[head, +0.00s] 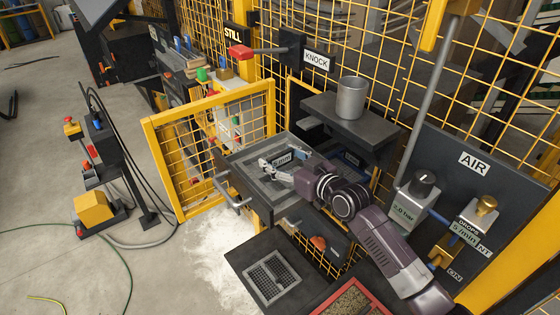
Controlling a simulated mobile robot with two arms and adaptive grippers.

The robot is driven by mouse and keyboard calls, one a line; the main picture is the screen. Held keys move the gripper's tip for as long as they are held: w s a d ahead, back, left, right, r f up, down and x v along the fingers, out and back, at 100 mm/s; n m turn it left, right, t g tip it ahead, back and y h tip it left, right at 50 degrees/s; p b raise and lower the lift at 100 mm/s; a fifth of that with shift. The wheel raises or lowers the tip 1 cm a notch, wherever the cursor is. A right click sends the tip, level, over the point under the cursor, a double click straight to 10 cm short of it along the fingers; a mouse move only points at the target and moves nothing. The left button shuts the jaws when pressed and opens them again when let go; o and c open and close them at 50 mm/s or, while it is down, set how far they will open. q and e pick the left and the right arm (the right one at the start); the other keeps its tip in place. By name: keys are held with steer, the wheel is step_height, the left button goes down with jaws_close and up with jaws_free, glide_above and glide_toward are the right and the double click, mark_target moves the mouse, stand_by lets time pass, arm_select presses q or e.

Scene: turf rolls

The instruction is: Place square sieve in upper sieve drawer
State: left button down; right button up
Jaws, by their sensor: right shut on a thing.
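My right gripper (275,169) reaches in from the right over the pulled-out upper drawer (240,163) and is shut on the square sieve (262,183). The sieve is a grey square frame that appears to lie within the drawer's dark rim; whether it is fully seated I cannot tell. A small plate with a mm label (284,157) shows just behind the fingers. My wrist hides the right part of the drawer and sieve. My left gripper is not in view.
A metal cup (351,98) stands on a dark shelf above and behind the drawer. An open yellow mesh gate (212,140) is at the left. Below are a dark tray with a mesh grate (271,278) and a red-rimmed tray (320,305). An AIR panel (450,180) is at the right.

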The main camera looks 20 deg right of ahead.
steer(key=shift+s, duration=0.15)
steer(key=o, duration=1.4)
steer(key=shift+s, duration=0.1)
steer(key=shift+o, duration=0.5)
steer(key=shift+f, duration=0.1)
steer(key=shift+r, duration=0.25)
steer(key=p+v, duration=0.5)
steer(key=v, duration=0.5)
steer(key=shift+s+r, duration=0.1)
steer(key=shift+s, duration=0.05)
steer(key=shift+v, duration=0.75)
